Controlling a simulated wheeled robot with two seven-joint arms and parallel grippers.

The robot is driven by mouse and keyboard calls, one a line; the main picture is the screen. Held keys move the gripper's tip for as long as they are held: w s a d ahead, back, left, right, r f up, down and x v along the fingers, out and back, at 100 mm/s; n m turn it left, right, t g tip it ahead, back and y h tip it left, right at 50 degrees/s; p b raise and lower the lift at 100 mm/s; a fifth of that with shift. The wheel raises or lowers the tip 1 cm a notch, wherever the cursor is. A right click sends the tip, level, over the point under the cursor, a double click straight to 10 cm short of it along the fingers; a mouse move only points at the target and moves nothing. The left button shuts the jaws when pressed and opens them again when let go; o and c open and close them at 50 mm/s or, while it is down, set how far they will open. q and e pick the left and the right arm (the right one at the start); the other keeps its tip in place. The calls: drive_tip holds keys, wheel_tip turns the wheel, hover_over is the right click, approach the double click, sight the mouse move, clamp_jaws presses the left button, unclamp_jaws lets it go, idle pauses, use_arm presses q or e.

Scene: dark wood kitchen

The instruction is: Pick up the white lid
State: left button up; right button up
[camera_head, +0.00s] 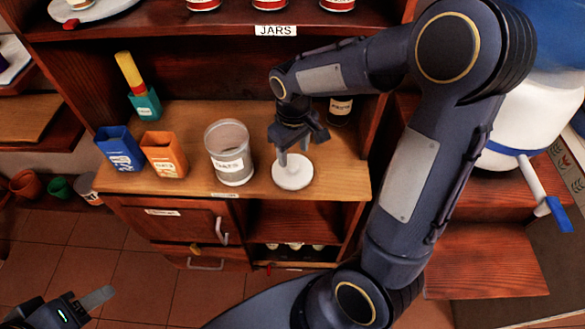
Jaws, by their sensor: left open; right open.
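The white lid (292,178) is a round disc lying flat on the wooden counter, just right of a clear glass jar with a label (229,165). My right gripper (294,153) points down right over the lid. Its fingers are apart, and the lower fingertip overlaps the lid's upper part in the picture. I cannot tell whether they touch. My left gripper (90,306) is open and empty at the bottom left corner, far from the counter and partly cut off by the frame edge.
A blue box (119,149) and an orange box (163,155) stand left of the jar. A teal holder with a yellow-topped item (143,103) is behind them. A dark bottle (340,110) stands behind my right gripper. A shelf labelled JARS (276,31) overhangs the counter.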

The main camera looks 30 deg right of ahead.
sight(292, 164)
wheel_tip(292, 164, down, 4)
drive_tip(key=shift+a+f, duration=0.1)
drive_tip(key=shift+f, duration=0.05)
drive_tip(key=shift+c, duration=0.3)
drive_tip(key=c, duration=1)
